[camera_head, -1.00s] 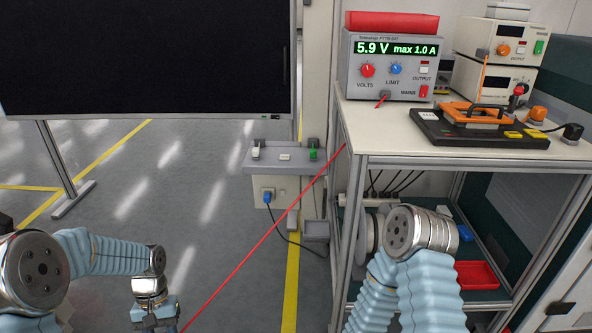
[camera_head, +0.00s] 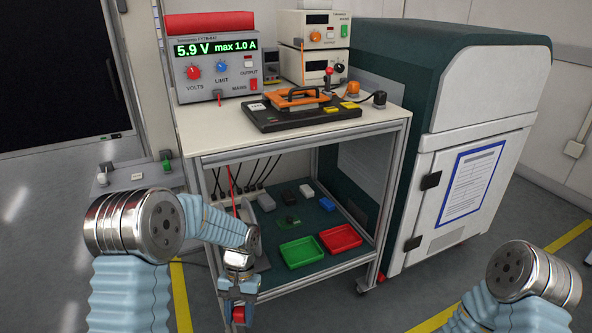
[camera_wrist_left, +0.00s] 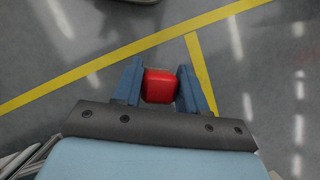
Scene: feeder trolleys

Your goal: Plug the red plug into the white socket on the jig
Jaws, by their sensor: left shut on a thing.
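The red plug (camera_wrist_left: 160,86) sits between the two blue fingers of my left gripper (camera_wrist_left: 158,80) in the left wrist view. In the head view, the left gripper (camera_head: 238,296) points down in front of the trolley, below the tabletop, with the red plug (camera_head: 238,314) low in it. A red cable (camera_head: 233,190) shows above the gripper. The jig (camera_head: 315,114), a black base with an orange clamp, lies on the tabletop, up and right of the gripper. A small white patch (camera_head: 257,106) is at its left end; I cannot tell if it is the socket. My right gripper is out of view.
The power supply (camera_head: 216,68), reading 5.9 V, stands at the tabletop's left. The trolley's top (camera_head: 215,132) and frame are close to my left arm. Green (camera_head: 301,253) and red (camera_head: 341,239) trays lie on the lower shelf. A large cabinet (camera_head: 455,130) stands right.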

